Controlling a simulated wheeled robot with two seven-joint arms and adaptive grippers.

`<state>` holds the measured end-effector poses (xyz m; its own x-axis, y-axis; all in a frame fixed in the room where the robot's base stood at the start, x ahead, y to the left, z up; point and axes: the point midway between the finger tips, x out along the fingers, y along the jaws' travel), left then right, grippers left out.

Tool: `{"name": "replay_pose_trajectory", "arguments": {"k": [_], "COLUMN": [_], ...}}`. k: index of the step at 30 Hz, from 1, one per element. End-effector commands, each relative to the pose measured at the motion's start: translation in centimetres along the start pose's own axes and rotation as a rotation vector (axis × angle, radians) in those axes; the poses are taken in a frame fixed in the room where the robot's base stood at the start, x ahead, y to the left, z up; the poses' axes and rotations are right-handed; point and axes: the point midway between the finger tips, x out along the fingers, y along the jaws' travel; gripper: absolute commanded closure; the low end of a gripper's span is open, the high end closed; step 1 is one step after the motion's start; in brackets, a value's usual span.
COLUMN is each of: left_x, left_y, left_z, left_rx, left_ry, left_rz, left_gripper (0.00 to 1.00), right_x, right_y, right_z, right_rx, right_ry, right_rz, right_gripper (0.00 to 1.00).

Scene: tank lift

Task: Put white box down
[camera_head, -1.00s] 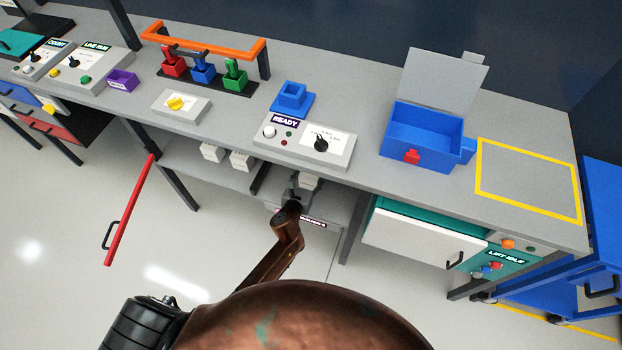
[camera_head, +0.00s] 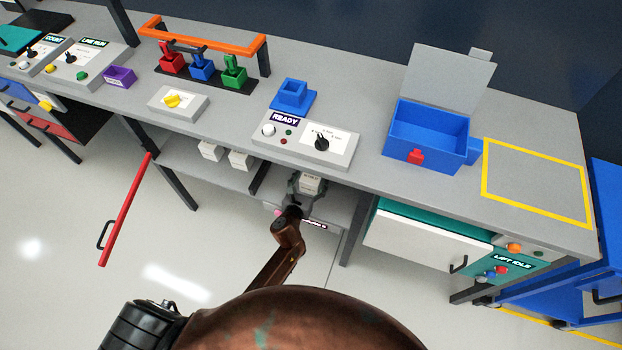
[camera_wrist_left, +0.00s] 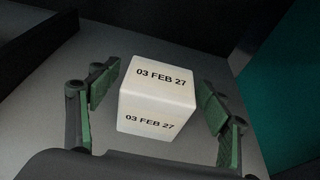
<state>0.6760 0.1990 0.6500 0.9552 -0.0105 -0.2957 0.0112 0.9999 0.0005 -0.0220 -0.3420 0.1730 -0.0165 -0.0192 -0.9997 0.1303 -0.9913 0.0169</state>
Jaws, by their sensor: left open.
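A white box (camera_wrist_left: 157,93) printed "03 FEB 27" stands between the open fingers of my left gripper (camera_wrist_left: 157,100) in the left wrist view, with a gap to the fingers on both sides. In the head view the white box (camera_head: 311,184) is on the lower shelf (camera_head: 335,211) under the bench, and my left gripper (camera_head: 306,190) is around it. My right gripper is not in view.
Two other white boxes (camera_head: 240,160) sit further left on the lower shelf. Above is the bench top with the READY panel (camera_head: 305,138) and a blue open-lid bin (camera_head: 428,138). A teal cabinet with a white front (camera_head: 425,240) stands right of the gripper.

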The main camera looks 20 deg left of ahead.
Motion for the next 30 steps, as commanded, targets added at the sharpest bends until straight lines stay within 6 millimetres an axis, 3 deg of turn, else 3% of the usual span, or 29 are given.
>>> {"name": "replay_pose_trajectory", "arguments": {"k": [8, 21, 30], "left_x": [-0.6, -9.2, -12.0], "left_y": [0.0, 0.1, 0.0], "left_z": [0.4, 0.4, 0.3], "left_rx": [0.000, 0.000, 0.000], "left_ry": [0.000, 0.001, 0.000], "left_rz": [0.001, 0.001, 0.000], "left_gripper": [0.29, 0.29, 0.29], "right_x": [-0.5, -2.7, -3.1], "right_y": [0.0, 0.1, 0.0], "right_z": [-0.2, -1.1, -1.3], "right_rx": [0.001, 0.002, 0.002], "right_ry": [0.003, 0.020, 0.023], "right_rz": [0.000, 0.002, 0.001], "right_gripper": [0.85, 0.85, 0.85]}}
